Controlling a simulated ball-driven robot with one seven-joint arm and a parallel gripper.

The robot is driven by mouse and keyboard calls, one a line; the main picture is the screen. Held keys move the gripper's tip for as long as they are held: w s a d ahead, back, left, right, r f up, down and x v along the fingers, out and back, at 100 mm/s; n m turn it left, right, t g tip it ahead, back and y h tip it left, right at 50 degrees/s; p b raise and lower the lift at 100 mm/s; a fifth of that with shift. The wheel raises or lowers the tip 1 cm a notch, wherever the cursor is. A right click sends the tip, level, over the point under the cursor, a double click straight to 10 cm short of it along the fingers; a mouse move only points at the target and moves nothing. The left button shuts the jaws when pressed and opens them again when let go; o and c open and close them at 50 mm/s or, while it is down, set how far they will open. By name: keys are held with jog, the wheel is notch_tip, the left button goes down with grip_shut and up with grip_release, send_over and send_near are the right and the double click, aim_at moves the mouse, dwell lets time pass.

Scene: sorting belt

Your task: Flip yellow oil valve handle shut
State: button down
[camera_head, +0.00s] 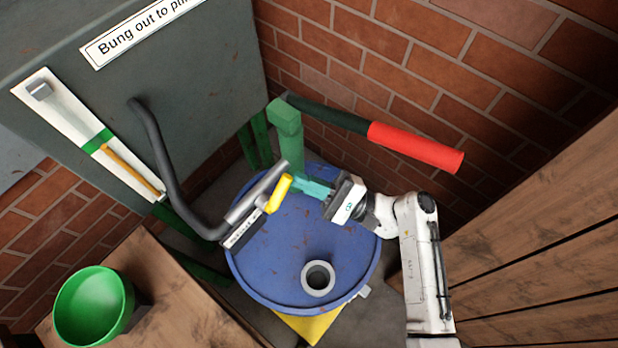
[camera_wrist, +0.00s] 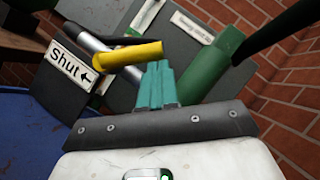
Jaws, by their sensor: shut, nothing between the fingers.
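The yellow valve handle (camera_head: 278,194) sits on a grey pipe fitting (camera_head: 258,190) above the blue drum. In the wrist view the yellow handle (camera_wrist: 128,53) lies roughly level, just beyond and left of my fingertips. A white label reading "Shut" with an arrow (camera_wrist: 73,68) hangs below the fitting; it also shows in the head view (camera_head: 241,233). My gripper (camera_head: 303,183) has teal fingers pressed together, with nothing between them. In the wrist view the fingertips (camera_wrist: 158,66) are close to the handle; I cannot tell whether they touch it.
The blue drum (camera_head: 290,255) has a grey bung ring (camera_head: 318,278) on top. A green pump post (camera_head: 287,130) with a red-gripped lever (camera_head: 415,146) stands behind my gripper. A green bowl (camera_head: 93,305) sits on a wooden crate (camera_head: 170,290). Brick and wooden walls close the right side.

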aim_at(289, 179)
jog(key=shift+s+r+n+g, duration=0.1)
jog(key=shift+r+n+g, duration=0.3)
jog(key=shift+n, duration=0.4)
jog(key=n, duration=0.1)
jog(key=r+n+g+h+p, duration=0.1)
jog(key=s+a+r+n+g+p, duration=0.1)
jog(key=n, duration=0.1)
jog(key=shift+r+h, duration=0.15)
jog(key=shift+h, duration=0.25)
jog(key=shift+s+a+r+n+g+h+p, duration=0.15)
jog(key=shift+s+a+r+n+h+p, duration=0.2)
jog(key=shift+n, duration=0.4)
jog(key=shift+s+a+r+n+g+h+p, duration=0.2)
jog(key=shift+s+n+h+p, duration=0.1)
jog(key=shift+n+h+p, duration=0.25)
jog(key=shift+s+a+r+n+g+h+p, duration=0.2)
jog(key=shift+s+r+n+h+p, duration=0.25)
jog(key=shift+n, duration=0.45)
jog(key=shift+w+f, duration=0.1)
jog(key=shift+f, duration=0.05)
